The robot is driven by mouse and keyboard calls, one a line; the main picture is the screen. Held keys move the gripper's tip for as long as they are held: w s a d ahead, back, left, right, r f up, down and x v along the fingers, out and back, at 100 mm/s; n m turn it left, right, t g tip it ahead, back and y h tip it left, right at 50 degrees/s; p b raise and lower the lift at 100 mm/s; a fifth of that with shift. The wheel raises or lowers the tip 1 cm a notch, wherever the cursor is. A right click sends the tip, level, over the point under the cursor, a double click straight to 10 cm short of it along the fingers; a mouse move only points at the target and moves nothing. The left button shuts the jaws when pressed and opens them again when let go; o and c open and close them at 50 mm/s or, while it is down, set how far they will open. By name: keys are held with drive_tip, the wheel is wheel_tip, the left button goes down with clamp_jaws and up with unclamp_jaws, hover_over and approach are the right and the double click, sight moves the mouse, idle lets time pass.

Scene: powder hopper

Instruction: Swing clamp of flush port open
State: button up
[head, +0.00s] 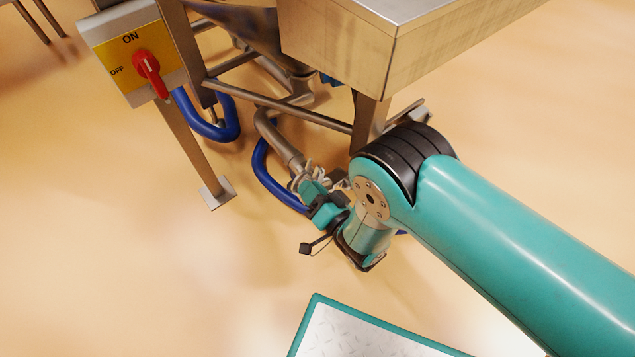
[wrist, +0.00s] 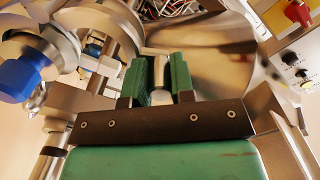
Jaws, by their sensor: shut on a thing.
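In the head view my gripper (head: 316,192) is low beneath the steel machine, at the end of a bent steel pipe. The clamp (head: 301,177) shows there as small metal parts at the pipe end, partly hidden by my gripper. In the wrist view the two green fingers of my gripper (wrist: 160,80) are shut on a narrow pale metal piece, which looks like part of the clamp (wrist: 161,72). Behind it is a wide shiny round metal surface. Whether the clamp is open or closed cannot be told.
A blue hose (head: 265,178) loops beside the pipe (head: 280,146). Steel frame legs and rails stand around it. A switch box (head: 133,55) with a red knob is upper left. In the wrist view a blue knob (wrist: 19,77) sits at left.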

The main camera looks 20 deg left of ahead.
drive_tip(key=shift+s+a+f, duration=0.1)
drive_tip(key=shift+s+a, duration=0.4)
drive_tip(key=shift+s, duration=0.4)
drive_tip(key=shift+s+a+f+b, duration=0.35)
drive_tip(key=shift+s+f+b, duration=0.05)
drive_tip(key=shift+s, duration=0.25)
drive_tip(key=shift+s+a+f+b, duration=0.35)
drive_tip(key=shift+s+f+b, duration=0.05)
drive_tip(key=shift+s, duration=0.2)
drive_tip(key=o, duration=0.8)
drive_tip(key=shift+r, duration=0.15)
drive_tip(key=shift+d, duration=0.1)
drive_tip(key=p+v, duration=0.6)
drive_tip(key=v, duration=0.3)
